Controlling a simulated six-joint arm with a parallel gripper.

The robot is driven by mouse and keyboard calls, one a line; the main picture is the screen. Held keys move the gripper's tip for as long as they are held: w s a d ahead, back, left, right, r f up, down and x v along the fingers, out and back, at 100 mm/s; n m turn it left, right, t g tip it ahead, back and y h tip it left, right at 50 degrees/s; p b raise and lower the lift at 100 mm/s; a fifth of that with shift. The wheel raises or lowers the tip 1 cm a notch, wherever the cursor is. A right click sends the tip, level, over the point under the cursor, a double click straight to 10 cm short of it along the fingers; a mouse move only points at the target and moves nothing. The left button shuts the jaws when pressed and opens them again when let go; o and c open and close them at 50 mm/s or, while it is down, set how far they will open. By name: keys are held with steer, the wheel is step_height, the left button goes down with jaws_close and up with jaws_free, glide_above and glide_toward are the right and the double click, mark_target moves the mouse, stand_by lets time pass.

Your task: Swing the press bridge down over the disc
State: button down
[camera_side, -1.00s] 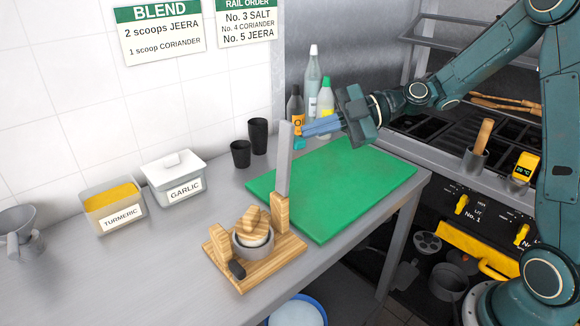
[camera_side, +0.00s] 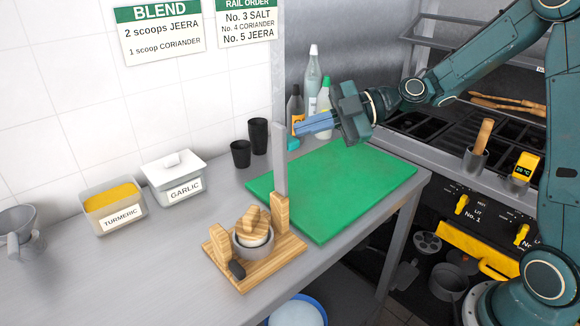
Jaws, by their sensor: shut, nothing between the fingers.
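The press bridge (camera_side: 280,165) is a grey bar standing nearly upright from the wooden post (camera_side: 281,212) at the right of the press base (camera_side: 262,279). The wooden disc (camera_side: 250,226) with a knob on top sits in a grey round cup (camera_side: 253,247) on the base. A second, notched wooden post (camera_side: 219,246) with a dark latch-like part (camera_side: 237,269) stands at the left. My gripper (camera_side: 298,130) is shut and empty, with its blue fingers pointing left, behind and right of the bridge's upper end. I cannot tell whether the fingertips touch the bar.
A green board (camera_side: 345,185) lies right of the press. Bottles (camera_side: 312,85) stand behind my gripper, and two dark cups (camera_side: 258,135) stand behind the bridge. Turmeric (camera_side: 113,208) and garlic (camera_side: 174,178) containers are at the left. The counter in front of them is clear.

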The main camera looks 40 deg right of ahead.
mark_target(286, 129)
steer(key=shift+a+r, duration=0.2)
steer(key=shift+a, duration=0.3)
steer(key=shift+a+r, duration=0.2)
steer(key=shift+a, duration=0.25)
steer(key=shift+a+r, duration=0.15)
steer(key=shift+a, duration=0.65)
steer(key=shift+a+r, duration=0.15)
steer(key=shift+a, duration=0.65)
steer(key=shift+a, duration=0.15)
steer(key=shift+a, duration=1.55)
steer(key=shift+a+f, duration=0.25)
steer(key=shift+a, duration=0.55)
steer(key=shift+a+f, duration=0.2)
steer(key=shift+a, duration=0.6)
steer(key=shift+a+f, duration=0.1)
